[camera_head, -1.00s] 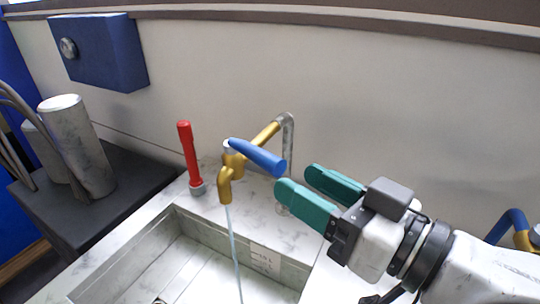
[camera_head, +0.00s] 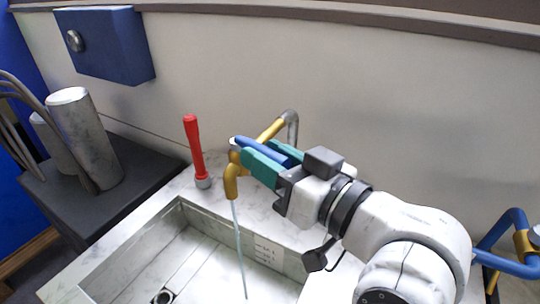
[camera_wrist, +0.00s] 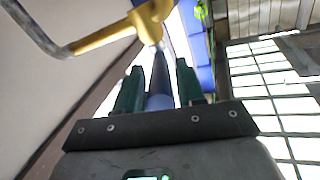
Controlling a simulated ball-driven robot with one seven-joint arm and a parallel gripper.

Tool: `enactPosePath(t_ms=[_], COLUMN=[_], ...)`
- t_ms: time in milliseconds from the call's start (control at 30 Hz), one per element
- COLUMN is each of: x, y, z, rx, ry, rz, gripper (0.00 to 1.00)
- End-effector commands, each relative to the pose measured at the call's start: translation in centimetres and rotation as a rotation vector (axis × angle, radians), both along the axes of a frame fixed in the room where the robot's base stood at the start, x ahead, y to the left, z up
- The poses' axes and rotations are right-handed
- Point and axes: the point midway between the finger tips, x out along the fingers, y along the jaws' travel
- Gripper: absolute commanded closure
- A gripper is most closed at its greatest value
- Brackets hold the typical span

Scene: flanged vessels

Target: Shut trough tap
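The trough tap (camera_head: 233,178) is a brass body with a downturned spout, and a thin stream of water falls from it into the trough (camera_head: 190,238). Its blue lever handle (camera_head: 262,148) points right, toward my gripper. My gripper (camera_head: 272,158) has its two green fingers on either side of the lever. In the wrist view the blue lever (camera_wrist: 160,80) lies between the fingers (camera_wrist: 159,88), with visible gaps on both sides, so the gripper is open around it. The brass tap body (camera_wrist: 150,20) also shows at the top of that view.
A red upright tool (camera_head: 194,148) stands on the rim left of the tap. A grey bent pipe (camera_head: 291,125) joins the brass behind it. A blue wall box (camera_head: 105,45) and a dark stand (camera_head: 130,170) with grey cylinders are left. Blue piping (camera_head: 500,245) is at right.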

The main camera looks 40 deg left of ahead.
Motion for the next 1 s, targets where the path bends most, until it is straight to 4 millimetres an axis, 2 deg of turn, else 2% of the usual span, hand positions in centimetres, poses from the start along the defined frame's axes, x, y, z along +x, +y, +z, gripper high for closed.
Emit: enactPosePath(t_ms=[33, 400, 800, 1000], x=[0.00, 0.02, 0.10, 0.91], y=[-0.01, -0.03, -0.05, -0.06], z=[0.00, -0.01, -0.08, -0.42], rx=[0.000, 0.000, 0.000, -0.002], ry=[0.000, 0.000, 0.001, 0.000], rz=[0.000, 0.000, 0.003, 0.081], gripper=[0.67, 1.00, 1.00, 1.00])
